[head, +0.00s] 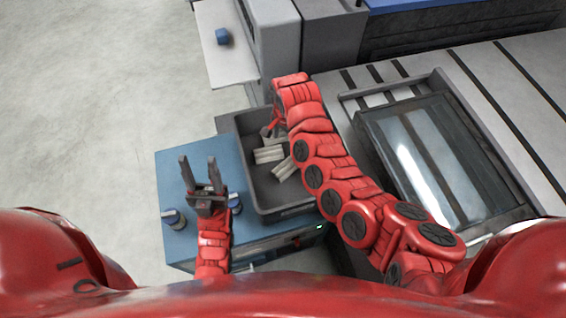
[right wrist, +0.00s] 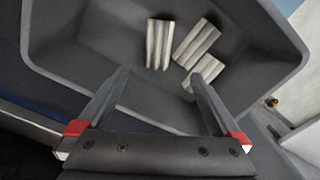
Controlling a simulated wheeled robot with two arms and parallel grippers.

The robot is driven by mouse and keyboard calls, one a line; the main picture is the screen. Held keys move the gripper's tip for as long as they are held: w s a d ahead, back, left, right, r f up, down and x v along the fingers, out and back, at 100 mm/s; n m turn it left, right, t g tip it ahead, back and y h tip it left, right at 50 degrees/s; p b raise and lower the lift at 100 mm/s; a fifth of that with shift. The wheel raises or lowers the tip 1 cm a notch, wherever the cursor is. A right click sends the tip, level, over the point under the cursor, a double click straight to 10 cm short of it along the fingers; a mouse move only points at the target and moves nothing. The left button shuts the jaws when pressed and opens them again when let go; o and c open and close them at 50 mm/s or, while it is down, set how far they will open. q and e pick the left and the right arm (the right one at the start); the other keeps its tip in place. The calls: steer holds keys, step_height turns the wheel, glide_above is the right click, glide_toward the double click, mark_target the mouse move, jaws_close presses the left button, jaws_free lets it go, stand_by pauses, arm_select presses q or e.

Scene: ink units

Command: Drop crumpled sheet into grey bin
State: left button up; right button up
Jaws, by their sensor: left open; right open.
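The grey bin (head: 287,211) stands on the blue cabinet top in the head view, and it fills much of the right wrist view (right wrist: 270,45). Pale, ridged folded sheets lie inside it (head: 268,155); the right wrist view shows three (right wrist: 159,43), (right wrist: 196,42), (right wrist: 204,72). I cannot tell which one is the crumpled sheet. My right gripper (right wrist: 158,78) is open and empty over the bin, its fingers pointing at the sheets; in the head view my arm partly hides it. My left gripper (head: 199,160) is open and empty above the blue top, left of the bin.
The blue cabinet (head: 172,185) carries two small blue-capped items (head: 172,218), (head: 234,203) near my left arm. A framed glass panel (head: 430,150) lies right of the bin. A white shelf (head: 225,65) with a small blue object (head: 222,36) is behind. Floor at left is clear.

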step_height(320, 180, up, 16)
steer(key=p, duration=0.2)
stand_by(0.4)
steer(key=shift+f, duration=0.1)
